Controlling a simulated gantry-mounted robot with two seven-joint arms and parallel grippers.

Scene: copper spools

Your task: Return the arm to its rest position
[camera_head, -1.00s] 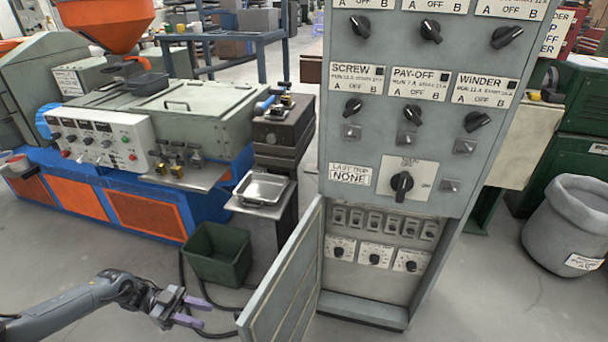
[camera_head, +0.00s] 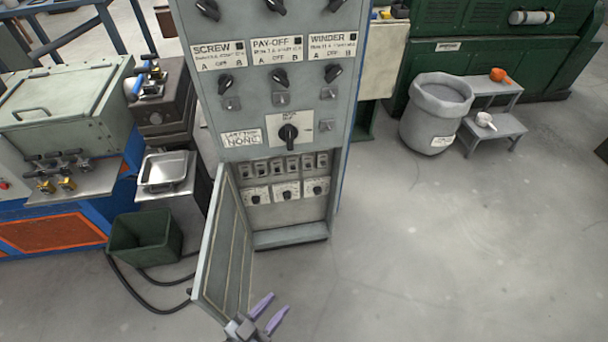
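My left gripper (camera_head: 276,305) shows at the bottom of the head view, with its two lavender fingers spread apart and nothing between them. It appears just right of the lower end of the open cabinet door (camera_head: 214,262); I cannot tell whether they touch. Its arm is mostly out of frame below. My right gripper is not in view. The grey control cabinet (camera_head: 262,104) stands upright, with SCREW, PAY-OFF and WINDER knobs on its front. Its lower door is swung open to the left, baring breakers and small knobs.
A green bin (camera_head: 146,240) and black cables lie left of the door. A metal tray (camera_head: 164,171) sits on a stand by the extruder machine. A grey waste bin (camera_head: 432,118) and a step stool (camera_head: 494,124) stand at the right. The floor at the lower right is clear.

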